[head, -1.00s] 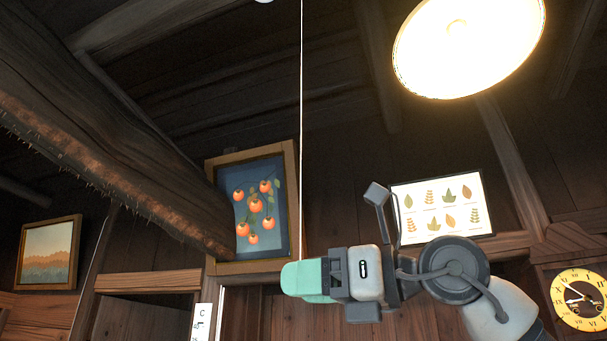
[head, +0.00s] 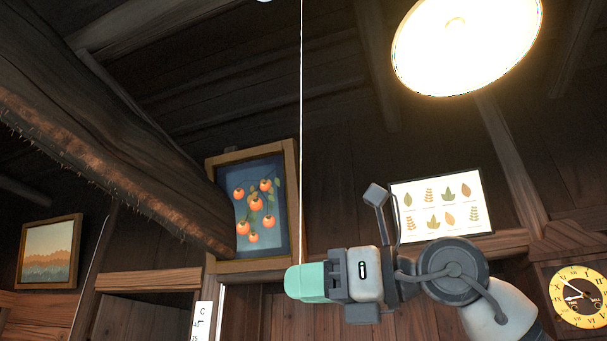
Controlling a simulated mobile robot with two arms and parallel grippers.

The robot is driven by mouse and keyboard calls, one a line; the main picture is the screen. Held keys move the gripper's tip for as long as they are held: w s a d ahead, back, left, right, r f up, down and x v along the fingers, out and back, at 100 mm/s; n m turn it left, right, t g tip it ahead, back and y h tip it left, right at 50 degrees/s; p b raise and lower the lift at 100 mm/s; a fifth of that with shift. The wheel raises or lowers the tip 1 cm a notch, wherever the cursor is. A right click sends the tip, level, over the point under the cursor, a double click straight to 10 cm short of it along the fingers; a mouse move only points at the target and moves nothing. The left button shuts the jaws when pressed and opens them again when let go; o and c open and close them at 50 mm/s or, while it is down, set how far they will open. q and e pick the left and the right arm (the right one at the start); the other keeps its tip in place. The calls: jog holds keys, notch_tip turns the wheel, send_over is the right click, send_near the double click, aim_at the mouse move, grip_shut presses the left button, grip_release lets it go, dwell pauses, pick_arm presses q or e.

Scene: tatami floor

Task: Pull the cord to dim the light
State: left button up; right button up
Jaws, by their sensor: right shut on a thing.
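A thin white cord (head: 301,130) hangs straight down from the top of the head view to my right gripper (head: 302,282). My right gripper, with mint-green fingers, is shut on the cord near the picture's lower middle. The cord's lower end is hidden behind or below the fingers. The round ceiling light (head: 468,45) glows bright warm white at the upper right. My left gripper is not in view.
A framed fruit picture (head: 262,208) hangs behind the cord. A leaf chart (head: 441,204) and a yellow-faced clock (head: 579,297) are on the right. A thick wooden beam (head: 100,155) crosses the upper left. A landscape picture (head: 49,252) hangs at far left.

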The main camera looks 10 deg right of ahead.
jog(key=shift+f+b, duration=0.35)
jog(key=shift+f, duration=0.25)
jog(key=shift+r, duration=0.2)
jog(key=shift+r+p, duration=1)
jog(key=o, duration=0.7)
jog(key=shift+o, duration=0.2)
jog(key=shift+d, duration=0.1)
